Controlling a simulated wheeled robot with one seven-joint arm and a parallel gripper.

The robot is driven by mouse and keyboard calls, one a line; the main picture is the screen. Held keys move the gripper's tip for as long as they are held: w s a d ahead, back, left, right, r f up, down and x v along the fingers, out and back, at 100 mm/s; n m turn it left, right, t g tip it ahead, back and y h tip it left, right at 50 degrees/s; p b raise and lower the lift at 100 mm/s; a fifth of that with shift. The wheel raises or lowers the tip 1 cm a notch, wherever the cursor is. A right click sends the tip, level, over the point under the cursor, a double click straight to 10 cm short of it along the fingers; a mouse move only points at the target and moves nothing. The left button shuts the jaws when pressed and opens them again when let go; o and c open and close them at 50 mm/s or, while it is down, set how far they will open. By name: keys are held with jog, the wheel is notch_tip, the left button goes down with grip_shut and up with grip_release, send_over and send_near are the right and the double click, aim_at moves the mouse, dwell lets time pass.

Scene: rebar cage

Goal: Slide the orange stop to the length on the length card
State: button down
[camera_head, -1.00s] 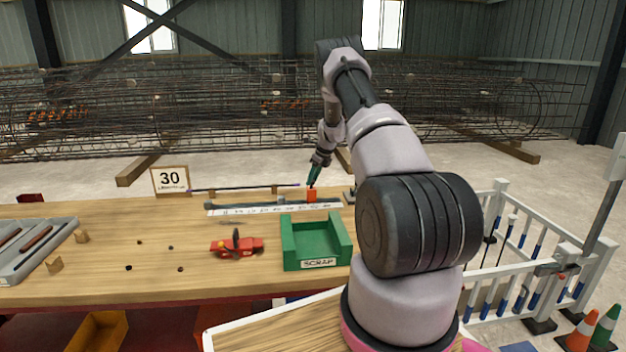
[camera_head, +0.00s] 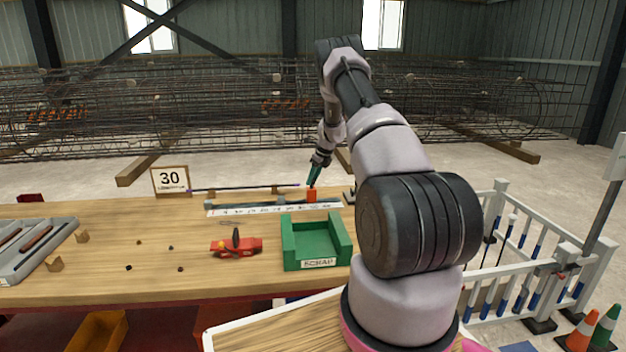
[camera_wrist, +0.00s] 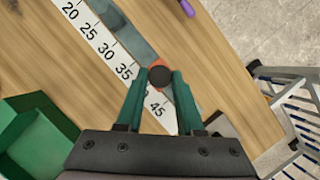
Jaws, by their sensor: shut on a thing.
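The length card (camera_head: 170,180) stands at the back of the bench and reads 30. The orange stop (camera_head: 311,195) is on the rail behind the white scale strip (camera_head: 232,211); its orange edge also shows in the wrist view (camera_wrist: 155,64). My gripper (camera_head: 312,184) is shut on the stop from above. In the wrist view my gripper (camera_wrist: 160,77) has its green fingers either side of the stop's dark round top. The scale (camera_wrist: 104,48) shows 20, 25, 30, 35 and 45. The stop sits just past 35, near the hidden 40 mark.
A green scrap bin (camera_head: 317,262) stands in front of the scale. A red tool (camera_head: 236,246) lies to its left, with small dark bits beyond. A thin dark bar (camera_head: 240,188) lies behind the rail. A grey tray (camera_head: 30,250) is at far left.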

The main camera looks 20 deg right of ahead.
dwell(0.3)
jog(key=w+a, duration=0.2)
jog(key=a, duration=0.5)
jog(key=shift+a, duration=0.35)
jog(key=shift+w, duration=0.1)
jog(key=c, duration=0.5)
grip_release()
jog(key=shift+a, duration=0.1)
jog(key=shift+c, duration=0.2)
jog(key=v, duration=1.1)
